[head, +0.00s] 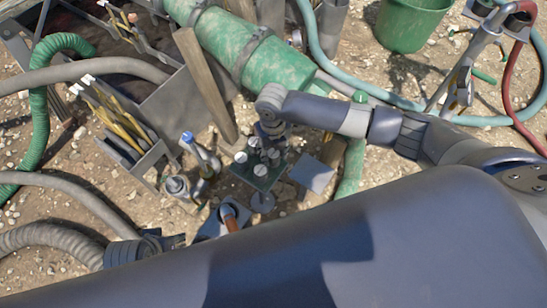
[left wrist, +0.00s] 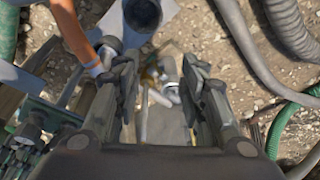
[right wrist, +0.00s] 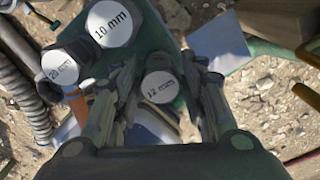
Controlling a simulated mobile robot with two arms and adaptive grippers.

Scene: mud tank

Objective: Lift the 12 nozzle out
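The 12 nozzle (right wrist: 159,87), with a round white cap marked "12 mm", shows between the fingers of my right gripper (right wrist: 166,75) in the right wrist view. The fingers stand apart on either side of it, with a gap visible at the right. Its lower part is hidden. The 10 mm nozzle (right wrist: 110,24) and the 20 mm nozzle (right wrist: 60,68) stand to its left on the green plate (right wrist: 157,35). In the head view my right gripper (head: 270,130) points down above the plate (head: 261,183). My left gripper (left wrist: 160,75) is open and empty, low over the ground.
A blue-topped fitting (head: 188,139) and a grey fitting (head: 177,187) stand left of the plate. A pale flat panel (head: 313,174) lies at its right. A wooden post (head: 205,85) and a green cylinder (head: 270,62) lie behind. Hoses (head: 70,200) run at the left.

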